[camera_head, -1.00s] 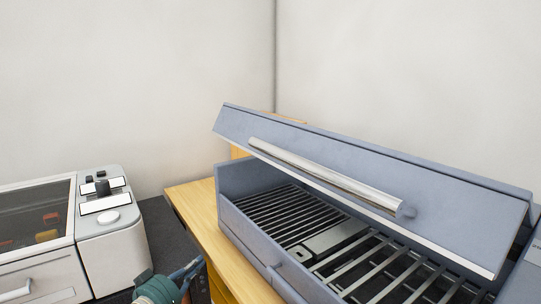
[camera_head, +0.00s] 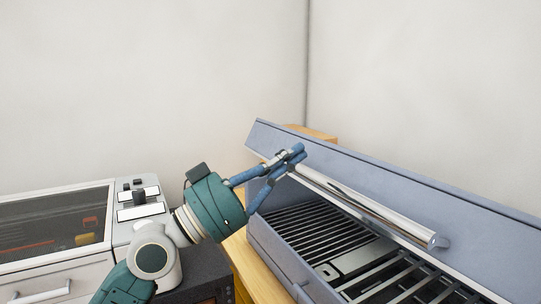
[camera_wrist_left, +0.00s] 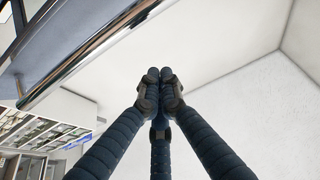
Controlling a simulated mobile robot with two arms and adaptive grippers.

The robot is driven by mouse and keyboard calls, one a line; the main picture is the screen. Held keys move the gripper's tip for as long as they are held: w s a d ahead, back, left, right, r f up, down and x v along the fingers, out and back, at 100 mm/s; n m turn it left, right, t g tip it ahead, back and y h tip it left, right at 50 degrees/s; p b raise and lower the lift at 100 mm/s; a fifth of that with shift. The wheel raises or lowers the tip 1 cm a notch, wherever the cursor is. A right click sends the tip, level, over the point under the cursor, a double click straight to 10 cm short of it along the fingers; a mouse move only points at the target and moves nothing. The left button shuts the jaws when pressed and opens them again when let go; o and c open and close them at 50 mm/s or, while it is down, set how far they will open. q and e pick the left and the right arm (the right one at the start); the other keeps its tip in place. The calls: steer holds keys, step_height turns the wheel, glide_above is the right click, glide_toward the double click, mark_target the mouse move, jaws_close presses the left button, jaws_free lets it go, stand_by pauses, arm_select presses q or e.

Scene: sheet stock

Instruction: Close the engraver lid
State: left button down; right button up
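The engraver is a blue-grey box (camera_head: 264,238) with slatted bars inside. Its lid (camera_head: 425,203) is open, tilted up over the box, with a long shiny handle bar (camera_head: 370,208) along its front. My left gripper (camera_head: 294,157) is in front of the lid's left part, near the left end of the handle. In the left wrist view, the fingertips (camera_wrist_left: 160,80) are together and hold nothing, and the handle (camera_wrist_left: 90,48) runs apart from them at upper left. My right gripper is not in view.
A white machine (camera_head: 55,230) with a dark window and a control panel (camera_head: 138,205) stands at the left. The engraver sits on a wooden table (camera_head: 250,277). Pale walls (camera_head: 150,80) stand behind.

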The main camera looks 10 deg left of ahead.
mark_target(304, 170)
arm_select(q)
steer(key=shift+w+d+f, duration=0.45)
steer(key=shift+d+f, duration=0.2)
steer(key=shift+f, duration=0.05)
steer(key=shift+w+d+f, duration=0.45)
steer(key=shift+d+f, duration=0.15)
steer(key=shift+f, duration=0.1)
steer(key=shift+f, duration=0.1)
